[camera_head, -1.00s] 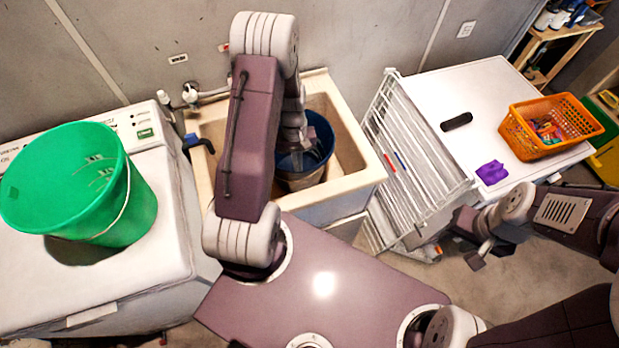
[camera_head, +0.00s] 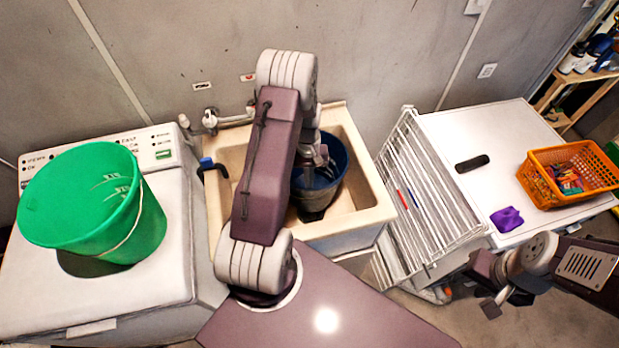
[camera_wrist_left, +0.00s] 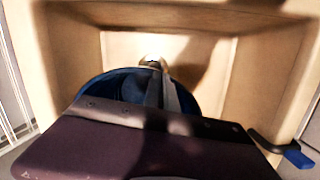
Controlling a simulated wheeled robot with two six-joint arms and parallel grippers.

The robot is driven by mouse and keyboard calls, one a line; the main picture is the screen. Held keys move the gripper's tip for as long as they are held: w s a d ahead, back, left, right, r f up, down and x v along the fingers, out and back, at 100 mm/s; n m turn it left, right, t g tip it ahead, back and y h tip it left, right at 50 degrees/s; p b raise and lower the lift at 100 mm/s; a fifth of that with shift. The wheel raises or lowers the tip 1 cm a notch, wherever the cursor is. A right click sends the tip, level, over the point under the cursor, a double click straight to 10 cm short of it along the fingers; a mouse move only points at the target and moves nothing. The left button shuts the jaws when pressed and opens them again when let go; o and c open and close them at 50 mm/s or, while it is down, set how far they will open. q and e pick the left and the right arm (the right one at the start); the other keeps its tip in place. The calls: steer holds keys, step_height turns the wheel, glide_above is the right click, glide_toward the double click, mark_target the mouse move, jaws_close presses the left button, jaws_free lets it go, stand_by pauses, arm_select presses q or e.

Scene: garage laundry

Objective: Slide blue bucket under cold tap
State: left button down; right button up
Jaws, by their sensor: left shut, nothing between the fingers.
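The blue bucket (camera_head: 334,158) stands inside the beige sink (camera_head: 372,217), toward its back half. My left arm hides its left side in the head view. In the left wrist view the bucket (camera_wrist_left: 97,88) shows as a dark blue rim behind my gripper. My left gripper (camera_wrist_left: 160,88) is shut and empty, at or over the bucket; I cannot tell whether it touches. A metal wall tap (camera_head: 210,118) with a pipe is behind the sink's back left corner; which tap is cold I cannot tell. My right gripper (camera_head: 490,284) is far right, its jaws unclear.
A green bucket (camera_head: 90,205) stands on the white washer (camera_head: 165,285) at left. A dark hook-shaped fitting with a blue end (camera_head: 206,163) is at the sink's left rim. A white drying rack (camera_head: 425,200) and a white top with an orange basket (camera_head: 545,190) are at right.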

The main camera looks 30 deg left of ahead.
arm_select(q)
steer(key=w+a+b, duration=0.4)
steer(key=w+a, duration=0.3)
steer(key=w, duration=0.2)
steer(key=shift+w+r, duration=0.25)
steer(key=shift+a, duration=0.1)
